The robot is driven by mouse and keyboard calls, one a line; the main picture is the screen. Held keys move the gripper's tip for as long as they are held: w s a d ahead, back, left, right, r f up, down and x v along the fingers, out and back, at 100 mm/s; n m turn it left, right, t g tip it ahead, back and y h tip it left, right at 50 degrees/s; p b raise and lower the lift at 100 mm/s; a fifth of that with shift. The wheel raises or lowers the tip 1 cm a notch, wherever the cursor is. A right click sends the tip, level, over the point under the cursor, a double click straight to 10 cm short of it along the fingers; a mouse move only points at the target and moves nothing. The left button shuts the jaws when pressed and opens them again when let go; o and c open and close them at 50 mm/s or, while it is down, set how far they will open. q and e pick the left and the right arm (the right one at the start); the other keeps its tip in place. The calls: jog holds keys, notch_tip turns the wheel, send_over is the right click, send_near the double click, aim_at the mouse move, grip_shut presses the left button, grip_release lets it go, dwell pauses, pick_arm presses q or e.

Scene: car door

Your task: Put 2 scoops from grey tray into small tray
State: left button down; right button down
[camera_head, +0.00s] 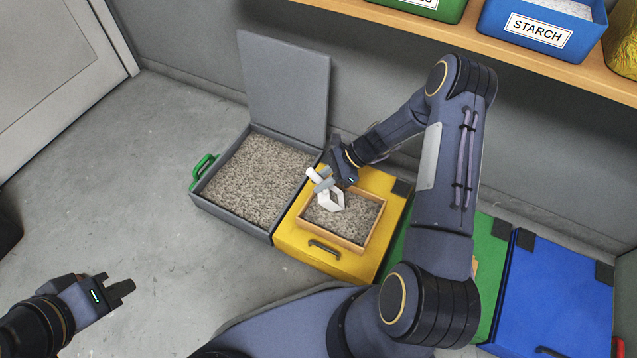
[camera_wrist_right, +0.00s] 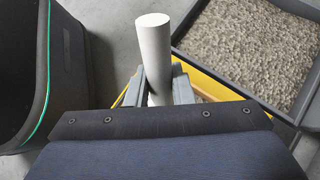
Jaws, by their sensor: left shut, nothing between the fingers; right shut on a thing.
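The grey tray (camera_head: 250,185) is an open grey box with its lid raised, filled with grey-brown granules. It also shows in the right wrist view (camera_wrist_right: 181,50). The small tray (camera_head: 371,228) is a shallow wooden-rimmed tray on a yellow box, with similar granules in it. My right gripper (camera_head: 325,182) is shut on the white handle of the scoop (camera_head: 331,202). The handle also shows in the right wrist view (camera_wrist_right: 153,50). The scoop is over the small tray, tilted; I cannot tell whether it holds granules. My left gripper (camera_head: 122,290) is shut and empty, low at the left above the floor.
The yellow box (camera_head: 303,250) stands beside the grey tray. A green box (camera_head: 490,240) and a blue box (camera_head: 560,300) stand to its right. A wooden shelf (camera_head: 470,42) with bins, one labelled STARCH (camera_head: 545,28), runs along the wall.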

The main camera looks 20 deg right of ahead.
jog(key=shift+s+d+r+y+b, duration=0.1)
jog(key=shift+s+d+y+b, duration=0.1)
jog(key=shift+d+y+b, duration=0.5)
jog(key=s+d+f+n+t+y+b, duration=0.1)
jog(key=s+d+t+y+b, duration=0.1)
jog(key=d+y+b, duration=0.3)
jog(key=shift+s+d+f+y, duration=0.2)
jog(key=shift+s+d+y, duration=0.4)
jog(key=shift+d+y, duration=1.2)
dwell(0.4)
jog(key=shift+d+n, duration=0.2)
jog(key=shift+n, duration=0.1)
dwell(1.4)
jog(key=shift+r+p, duration=1.5)
jog(key=shift+r, duration=1)
